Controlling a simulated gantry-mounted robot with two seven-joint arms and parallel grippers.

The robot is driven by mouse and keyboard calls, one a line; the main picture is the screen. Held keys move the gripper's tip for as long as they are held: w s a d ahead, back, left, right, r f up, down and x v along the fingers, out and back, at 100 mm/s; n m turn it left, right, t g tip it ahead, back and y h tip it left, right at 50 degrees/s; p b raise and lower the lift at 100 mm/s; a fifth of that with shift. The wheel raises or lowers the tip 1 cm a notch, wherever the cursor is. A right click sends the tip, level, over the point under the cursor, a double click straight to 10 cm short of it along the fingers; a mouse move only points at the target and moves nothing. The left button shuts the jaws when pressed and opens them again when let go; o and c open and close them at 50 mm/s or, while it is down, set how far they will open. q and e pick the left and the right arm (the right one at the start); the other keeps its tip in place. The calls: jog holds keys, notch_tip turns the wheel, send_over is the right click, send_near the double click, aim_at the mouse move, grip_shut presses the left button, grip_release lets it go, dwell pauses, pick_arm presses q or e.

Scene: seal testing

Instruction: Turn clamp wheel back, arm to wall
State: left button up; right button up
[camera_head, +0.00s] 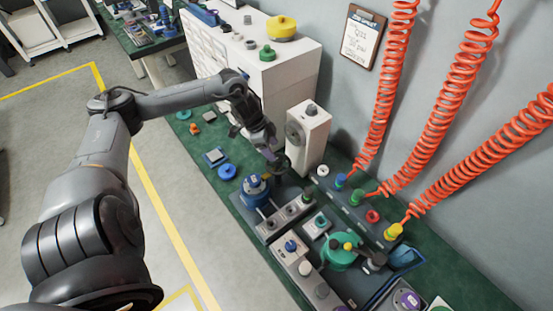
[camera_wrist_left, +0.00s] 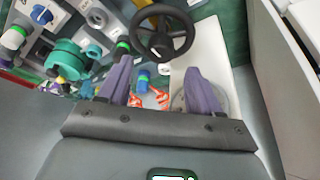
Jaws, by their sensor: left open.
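The black clamp wheel (camera_wrist_left: 163,32) shows in the left wrist view, a spoked ring just ahead of my left gripper. In the head view I cannot pick the wheel out clearly beside the gripper. My left gripper (camera_head: 272,158) is over the back edge of the test bench, beside the white upright housing (camera_head: 312,136). In the left wrist view its two purple-grey fingers (camera_wrist_left: 158,67) are spread with a gap between them, and the wheel lies beyond their tips, not held. The clamp arm cannot be told apart with certainty. My right gripper is not in view.
A blue fixture (camera_head: 255,188) and a green round fixture (camera_head: 340,252) stand on the bench. Orange coiled hoses (camera_head: 447,100) hang by the wall at right. A white cabinet (camera_head: 285,68) stands behind.

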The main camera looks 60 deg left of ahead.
aim_at(278, 157)
pick_arm(q)
jog(key=shift+b+x, duration=0.6)
jog(key=shift+x, duration=1.95)
grip_shut()
